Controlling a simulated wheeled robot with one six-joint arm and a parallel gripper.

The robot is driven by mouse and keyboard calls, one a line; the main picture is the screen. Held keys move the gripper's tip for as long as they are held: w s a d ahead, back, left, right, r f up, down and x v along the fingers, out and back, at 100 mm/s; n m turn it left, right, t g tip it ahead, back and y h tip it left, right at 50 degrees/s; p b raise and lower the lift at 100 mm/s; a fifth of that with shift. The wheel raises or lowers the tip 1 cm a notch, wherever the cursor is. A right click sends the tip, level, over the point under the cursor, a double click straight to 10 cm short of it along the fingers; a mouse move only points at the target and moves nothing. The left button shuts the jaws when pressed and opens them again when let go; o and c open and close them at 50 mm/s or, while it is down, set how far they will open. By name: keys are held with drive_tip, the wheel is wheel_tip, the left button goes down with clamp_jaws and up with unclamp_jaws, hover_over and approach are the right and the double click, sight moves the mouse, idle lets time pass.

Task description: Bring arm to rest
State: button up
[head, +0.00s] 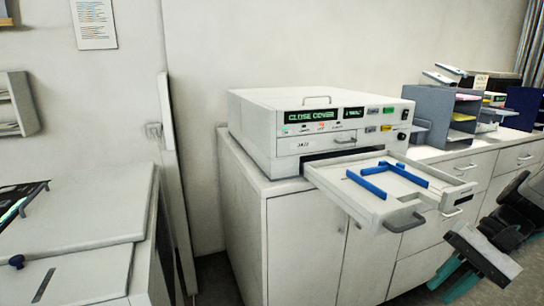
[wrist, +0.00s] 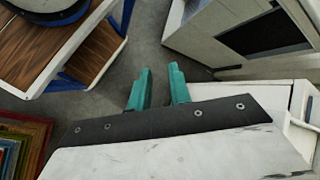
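My gripper (head: 450,284) is at the lower right of the head view, in front of the white cabinets and below the machine's pulled-out tray. Its two teal fingers also show in the wrist view (wrist: 160,72), apart with grey floor visible between them. Nothing is held between them. My dark arm comes in from the right edge of the head view.
A white machine (head: 310,125) reading "CLOSE COVER" stands on a cabinet (head: 305,240). Its tray (head: 345,185), with blue guides, sticks out. Paper organisers (head: 435,105) stand behind right. A grey-white unit (head: 75,220) is at left. The wrist view shows a wooden-shelved stand (wrist: 95,55).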

drive_tip(key=s+a+r+n+t+h, duration=0.2)
drive_tip(key=s+a+r+n+h, duration=0.4)
drive_tip(key=s+a+n+h, duration=0.1)
drive_tip(key=shift+s+r+t+h, duration=0.35)
drive_tip(key=shift+s+h, duration=0.35)
drive_tip(key=shift+s, duration=0.3)
